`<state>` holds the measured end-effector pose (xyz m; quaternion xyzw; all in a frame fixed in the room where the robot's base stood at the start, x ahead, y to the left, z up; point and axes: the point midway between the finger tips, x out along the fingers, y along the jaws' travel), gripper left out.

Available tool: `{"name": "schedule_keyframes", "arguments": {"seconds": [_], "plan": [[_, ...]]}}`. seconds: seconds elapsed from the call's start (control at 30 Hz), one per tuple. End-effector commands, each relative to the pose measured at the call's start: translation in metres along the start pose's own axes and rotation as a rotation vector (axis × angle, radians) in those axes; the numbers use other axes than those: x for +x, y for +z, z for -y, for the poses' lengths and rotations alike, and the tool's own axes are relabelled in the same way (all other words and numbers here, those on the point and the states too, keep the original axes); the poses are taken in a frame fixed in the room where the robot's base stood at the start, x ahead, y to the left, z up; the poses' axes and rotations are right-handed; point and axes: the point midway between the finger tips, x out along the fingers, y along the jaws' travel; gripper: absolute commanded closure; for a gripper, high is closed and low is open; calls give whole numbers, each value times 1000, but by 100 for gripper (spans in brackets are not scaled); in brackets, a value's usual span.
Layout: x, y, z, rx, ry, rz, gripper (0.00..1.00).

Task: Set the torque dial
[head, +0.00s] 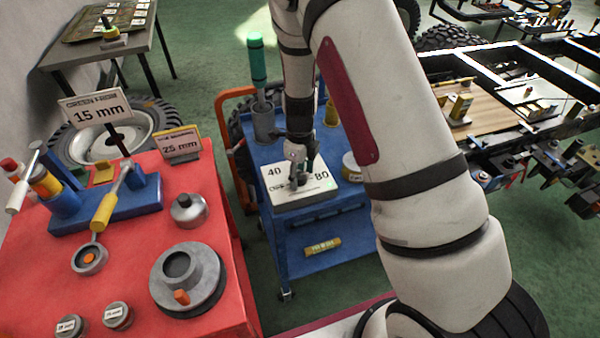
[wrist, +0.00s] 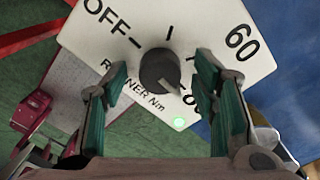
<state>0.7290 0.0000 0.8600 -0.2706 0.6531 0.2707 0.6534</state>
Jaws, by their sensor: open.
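The torque dial is a dark grey knob (wrist: 158,68) on a white plate (wrist: 98,48) marked OFF, 60 and "Nm"; another number is partly hidden by the right finger. A lighter mark on the knob points to the lower right, roughly toward that hidden number. A small green light (wrist: 179,122) glows on the plate. In the head view the plate (head: 285,198) shows 40 and 80 and lies on the blue cart. My gripper (head: 301,178) is over it, hiding the knob there. In the wrist view its green-padded fingers are open on either side of the knob; contact cannot be told.
The blue cart (head: 283,150) also bears a green-handled tool (head: 257,62) in a grey holder. A red table (head: 135,230) with tools, signs and round parts stands at left. A chassis frame (head: 490,65) with a wooden board is at right. Green floor lies between.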

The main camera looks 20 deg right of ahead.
Motion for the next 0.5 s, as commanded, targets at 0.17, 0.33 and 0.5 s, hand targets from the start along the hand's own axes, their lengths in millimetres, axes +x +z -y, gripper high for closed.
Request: {"name": "schedule_keyframes", "arguments": {"seconds": [0.17,0.33,0.5], "plan": [[0,0,0,0,0,0,71],[0,0,0,0,0,0,95],[0,0,0,-8,0,0,95]]}}
